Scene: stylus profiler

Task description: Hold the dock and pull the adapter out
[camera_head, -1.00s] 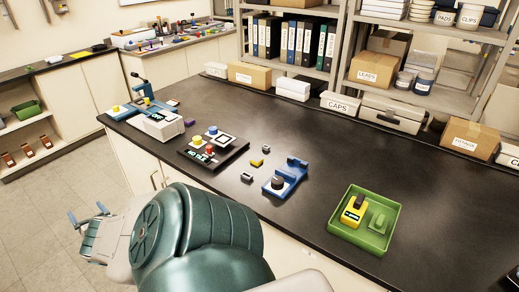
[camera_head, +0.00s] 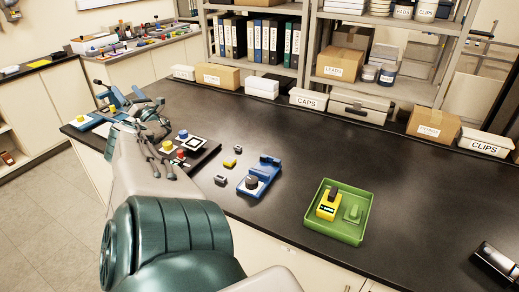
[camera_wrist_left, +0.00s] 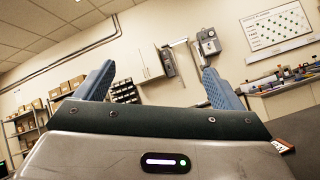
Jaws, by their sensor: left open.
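My left gripper (camera_head: 140,112) is over the left part of the bench, in front of the equipment there. Its blue fingers (camera_wrist_left: 97,80) stand wide apart with nothing between them in the left wrist view. I cannot tell for certain which items are the dock and the adapter. A blue unit with a dark knob (camera_head: 251,183) stands mid-bench, to the right of the gripper. Small grey and yellow blocks (camera_head: 229,163) lie beside it. The gripper and forearm partly hide the equipment at the left end.
A dark panel with coloured buttons (camera_head: 194,146) sits just right of my left gripper. A green tray (camera_head: 311,222) holds a yellow device (camera_head: 328,206) and a green piece. A dark object (camera_head: 495,264) is at lower right. Boxes line the back; the bench's right middle is clear.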

